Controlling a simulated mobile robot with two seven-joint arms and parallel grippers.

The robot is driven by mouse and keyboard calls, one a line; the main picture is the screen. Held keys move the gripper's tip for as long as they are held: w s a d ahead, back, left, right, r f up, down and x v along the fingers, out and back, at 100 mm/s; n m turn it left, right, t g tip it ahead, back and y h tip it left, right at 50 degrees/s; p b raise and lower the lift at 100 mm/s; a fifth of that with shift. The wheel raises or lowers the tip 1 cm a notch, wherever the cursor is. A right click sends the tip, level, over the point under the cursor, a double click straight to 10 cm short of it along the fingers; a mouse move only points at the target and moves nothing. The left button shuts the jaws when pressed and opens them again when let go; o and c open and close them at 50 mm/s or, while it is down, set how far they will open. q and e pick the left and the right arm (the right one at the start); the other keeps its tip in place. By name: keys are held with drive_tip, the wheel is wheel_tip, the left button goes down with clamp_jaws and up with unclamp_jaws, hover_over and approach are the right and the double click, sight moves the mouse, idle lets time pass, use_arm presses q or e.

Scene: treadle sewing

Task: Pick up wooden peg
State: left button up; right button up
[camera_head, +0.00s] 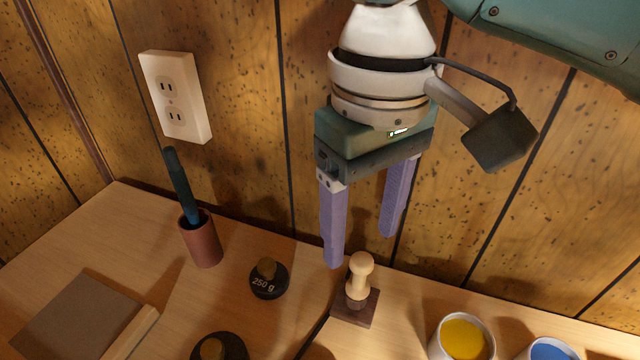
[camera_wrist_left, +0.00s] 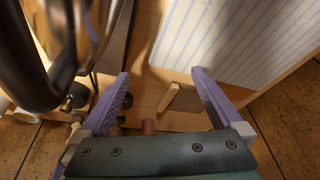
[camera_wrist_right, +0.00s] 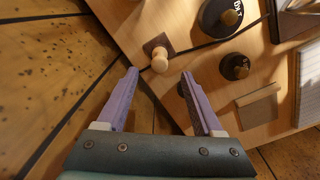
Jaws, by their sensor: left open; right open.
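The wooden peg (camera_head: 360,276) is light wood with a rounded knob and stands upright on a small dark square base (camera_head: 355,306) on the table. My right gripper (camera_head: 362,250) is open and empty, its purple fingers pointing down above the peg, apart from it. In the right wrist view the peg (camera_wrist_right: 160,61) shows beyond the open fingertips (camera_wrist_right: 160,72), roughly midway between them. My left gripper is outside the head view. In the left wrist view it (camera_wrist_left: 160,75) is open with nothing between its fingers, and the peg cannot be made out there.
Left of the peg stand a 250 g weight (camera_head: 268,279), a second weight (camera_head: 219,347) and a red-brown cup (camera_head: 201,240) holding a dark stick. Jars of yellow (camera_head: 462,338) and blue (camera_head: 551,350) stand to the right. The wood-panelled wall (camera_head: 245,100) rises close behind.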

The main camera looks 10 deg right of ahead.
sight(358, 287)
use_arm(q)
drive_tip(key=shift+s+f, duration=0.1)
drive_tip(key=shift+f, duration=0.25)
use_arm(e)
wheel_tip(358, 287, down, 2)
drive_tip(key=shift+s+f, duration=0.1)
drive_tip(key=shift+f, duration=0.05)
use_arm(q)
drive_tip(key=shift+f+b, duration=0.8)
drive_tip(key=shift+b, duration=0.25)
use_arm(e)
wheel_tip(358, 287, down, 5)
drive_tip(key=shift+d+f, duration=0.1)
drive_tip(key=shift+f, duration=0.1)
clamp_jaws()
